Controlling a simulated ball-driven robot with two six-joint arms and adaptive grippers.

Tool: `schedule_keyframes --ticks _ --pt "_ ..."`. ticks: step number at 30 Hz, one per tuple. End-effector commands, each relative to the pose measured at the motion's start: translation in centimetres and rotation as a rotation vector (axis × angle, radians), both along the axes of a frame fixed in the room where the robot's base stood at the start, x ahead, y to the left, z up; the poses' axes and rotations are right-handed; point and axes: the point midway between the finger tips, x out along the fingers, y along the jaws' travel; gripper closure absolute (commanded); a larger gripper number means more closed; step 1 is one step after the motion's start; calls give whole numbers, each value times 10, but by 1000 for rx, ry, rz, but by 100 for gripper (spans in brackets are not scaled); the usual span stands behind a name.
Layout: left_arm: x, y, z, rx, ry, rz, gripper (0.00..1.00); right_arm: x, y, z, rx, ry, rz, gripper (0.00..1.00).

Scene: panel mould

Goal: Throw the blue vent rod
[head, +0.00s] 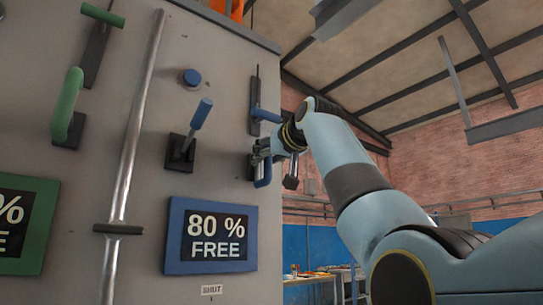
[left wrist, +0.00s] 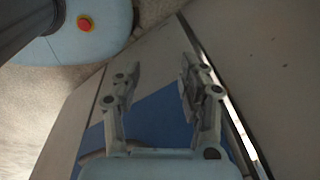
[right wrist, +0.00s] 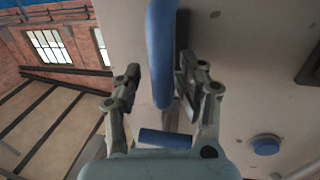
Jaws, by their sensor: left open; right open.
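The blue parts on the grey panel are a lever (head: 201,113) tilted up from a black base, a short bar (head: 266,115) on a dark upright strip, and a bent handle (head: 264,176) below it. No label shows which is the vent rod. My right gripper (head: 270,156) is at the bent handle by the panel's right edge. In the right wrist view its jaws are open, with the bent handle (right wrist: 161,50) between them and the short bar (right wrist: 165,138) nearer the palm; contact cannot be told. My left gripper (left wrist: 160,80) is open and empty, seen only in its wrist view.
A blue-framed display (head: 176,235) reads "80 % FREE", above a "SHUT" label (head: 211,290). A blue button (head: 191,78), a long silver rod (head: 130,150) and a green handle (head: 67,105) stand out from the panel. A workbench (head: 320,277) is beyond, at right.

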Motion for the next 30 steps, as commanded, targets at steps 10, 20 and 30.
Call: schedule_keyframes --ticks 10,20,30 --pt "3 -1 0 -1 -4 0 58 -43 -20 3 4 -9 0 58" --pt "4 -1 0 -1 -5 0 58 -97 -47 0 2 -2 -2 58" --pt "4 -1 0 -1 -6 -1 58 -107 -52 -1 0 1 -1 58"
